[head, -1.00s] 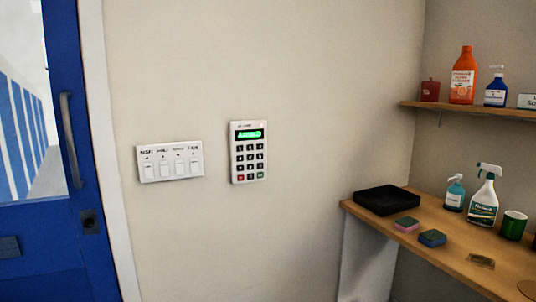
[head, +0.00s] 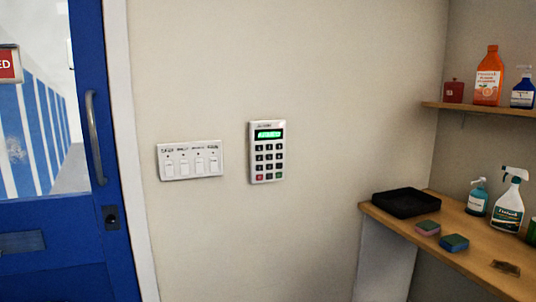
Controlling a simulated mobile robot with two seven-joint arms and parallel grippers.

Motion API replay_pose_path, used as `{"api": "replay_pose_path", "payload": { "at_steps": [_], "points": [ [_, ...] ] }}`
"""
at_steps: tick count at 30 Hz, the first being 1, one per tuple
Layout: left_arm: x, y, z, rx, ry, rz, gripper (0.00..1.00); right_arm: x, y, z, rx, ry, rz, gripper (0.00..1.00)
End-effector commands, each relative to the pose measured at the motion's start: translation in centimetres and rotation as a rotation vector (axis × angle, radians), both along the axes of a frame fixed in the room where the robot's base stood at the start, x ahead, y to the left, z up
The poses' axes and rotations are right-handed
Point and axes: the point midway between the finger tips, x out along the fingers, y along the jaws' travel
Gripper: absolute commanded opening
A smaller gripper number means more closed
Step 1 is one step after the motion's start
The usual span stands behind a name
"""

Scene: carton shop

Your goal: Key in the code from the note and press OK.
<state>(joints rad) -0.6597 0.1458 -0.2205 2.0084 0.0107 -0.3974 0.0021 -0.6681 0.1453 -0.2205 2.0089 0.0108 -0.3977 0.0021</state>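A white keypad (head: 267,152) is fixed to the beige wall, near the middle of the head view. It has rows of dark keys, with a red key at the bottom left and a green key (head: 279,176) at the bottom right. Its display (head: 269,134) is lit green, with text too small to read. I see no note with a code in this view. Neither of my grippers is in view.
A white switch panel (head: 190,160) is left of the keypad. A blue door (head: 70,230) with a metal handle stands at the left. At the right, a wooden counter (head: 425,235) holds a black tray (head: 406,203), sponges (head: 454,243) and bottles. A shelf (head: 480,107) is above.

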Motion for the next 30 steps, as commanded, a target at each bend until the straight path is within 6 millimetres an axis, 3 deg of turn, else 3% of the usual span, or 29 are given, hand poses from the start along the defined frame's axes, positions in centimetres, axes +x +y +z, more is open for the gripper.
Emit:
{"api": "replay_pose_path", "payload": {
  "at_steps": [11,30],
  "points": [
    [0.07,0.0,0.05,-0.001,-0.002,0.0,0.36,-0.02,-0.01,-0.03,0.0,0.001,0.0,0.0],
    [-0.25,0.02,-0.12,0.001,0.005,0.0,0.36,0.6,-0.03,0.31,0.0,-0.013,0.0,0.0]
  ]
}}
